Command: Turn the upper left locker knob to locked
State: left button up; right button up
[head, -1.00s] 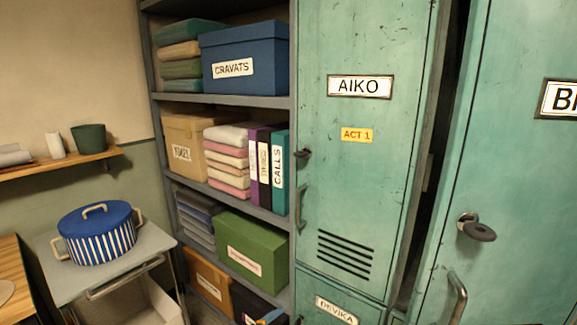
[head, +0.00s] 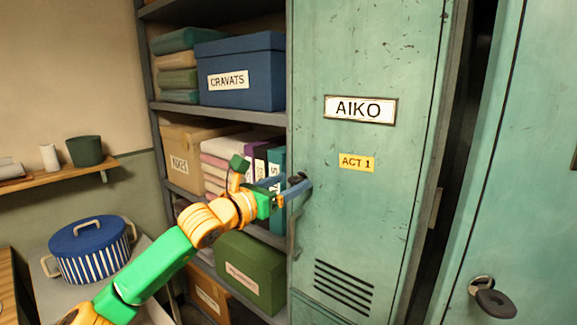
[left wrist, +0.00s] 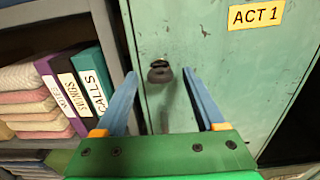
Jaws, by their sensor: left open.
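The upper left locker, labelled AIKO, has a small dark knob (head: 301,179) near its left door edge. The knob also shows in the left wrist view (left wrist: 160,74), between the two blue fingers and a little beyond them. Whether it is set to locked cannot be told. My left gripper (head: 287,186) is open, with its fingertips on either side of the knob in the head view. It also shows in the left wrist view (left wrist: 160,80), with nothing held between its fingers. No contact with the knob can be made out. My right gripper is out of view.
A door pull (left wrist: 163,116) sits just below the knob. Shelves with binders (left wrist: 80,85), folded cloth and boxes stand close on the left. The neighbouring locker (head: 500,180) on the right has its own knob (head: 492,298). A blue striped pot (head: 90,250) stands lower left.

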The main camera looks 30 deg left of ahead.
pick_arm(q)
jog(key=shift+f, duration=0.1)
grip_shut()
jog(key=shift+m+b, duration=0.3)
jog(key=shift+b, duration=0.05)
jog(key=m+b, duration=0.3)
jog(key=m, duration=0.9)
jog(key=shift+m+b, duration=0.3)
jog(key=m, duration=0.4)
jog(key=shift+m, duration=0.3)
